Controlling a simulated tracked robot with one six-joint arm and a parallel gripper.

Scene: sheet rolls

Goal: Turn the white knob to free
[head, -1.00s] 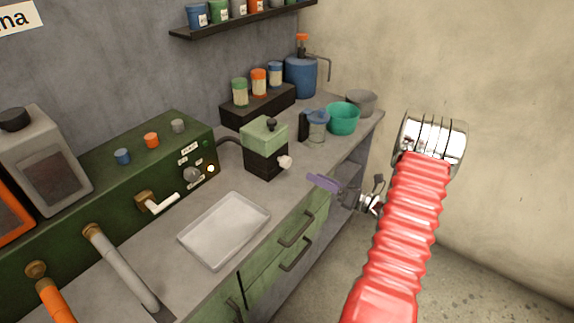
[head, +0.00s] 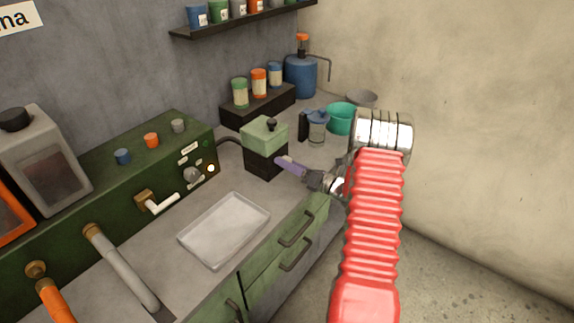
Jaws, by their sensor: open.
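A small machine (head: 265,150) with a pale green top and a black body stands on the worktop. Its white knob, on the right side of the black body, is now hidden behind my gripper. My gripper (head: 280,161) has purple fingers and is open, with its tips at the spot where the knob sits. I cannot tell whether the fingers are around the knob or touching it. Which way the knob is turned cannot be seen.
A green control panel (head: 110,185) with a grey dial (head: 192,175) and a white-handled tap (head: 158,203) is at left.

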